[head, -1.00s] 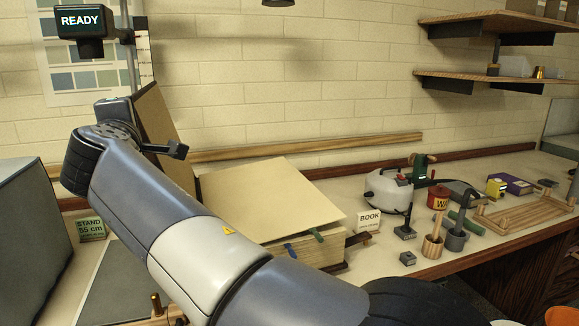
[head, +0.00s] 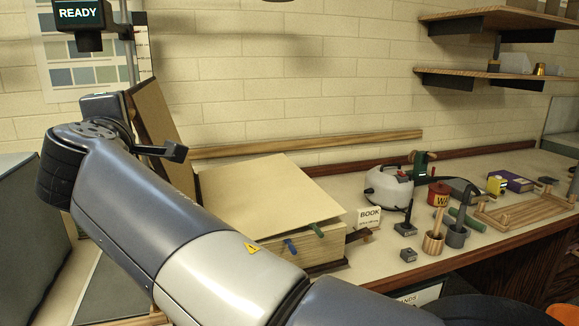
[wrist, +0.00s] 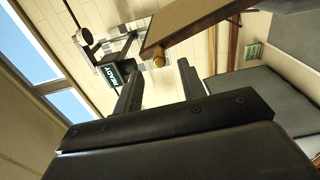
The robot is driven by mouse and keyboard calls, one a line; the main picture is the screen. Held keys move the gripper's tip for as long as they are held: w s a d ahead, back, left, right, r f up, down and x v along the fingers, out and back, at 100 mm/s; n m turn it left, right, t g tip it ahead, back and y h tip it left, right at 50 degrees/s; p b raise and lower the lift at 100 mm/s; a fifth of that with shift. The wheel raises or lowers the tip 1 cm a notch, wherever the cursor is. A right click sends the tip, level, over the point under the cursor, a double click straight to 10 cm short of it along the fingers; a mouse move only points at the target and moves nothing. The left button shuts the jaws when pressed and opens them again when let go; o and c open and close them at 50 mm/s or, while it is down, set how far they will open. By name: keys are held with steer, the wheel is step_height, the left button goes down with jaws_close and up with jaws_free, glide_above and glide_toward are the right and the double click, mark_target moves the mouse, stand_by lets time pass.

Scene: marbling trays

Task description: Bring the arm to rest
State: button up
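My arm (head: 190,240) crosses the head view from the lower right to the upper left, its wrist joint in front of the left part of the bench. My gripper (wrist: 160,70) shows in the wrist view with its two dark fingers apart and nothing between them. Past the fingers are a wooden-edged board (wrist: 190,25), a brick wall and the READY display (wrist: 112,73), upside down or tilted in that view.
The READY display (head: 78,15) hangs at the upper left. A leaning board (head: 155,120) and a large book (head: 265,205) stand close behind my arm. A white kettle-like vessel (head: 387,187), pots and a wooden rack (head: 525,212) fill the right bench. Shelves (head: 490,80) are above; open air lies mid-wall.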

mark_target(133, 113)
steer(key=x, duration=0.2)
steer(key=p+x, duration=0.1)
steer(key=x, duration=0.4)
steer(key=shift+w+d+r+p, duration=0.2)
steer(key=shift+d+p, duration=0.05)
steer(key=shift+p, duration=0.15)
steer(key=w+d+m, duration=0.2)
steer(key=d, duration=0.5)
steer(key=w+d+m, duration=0.3)
steer(key=d, duration=0.4)
steer(key=shift+d+r+p, duration=0.35)
steer(key=shift+p, duration=0.05)
steer(key=shift+d+f, duration=0.1)
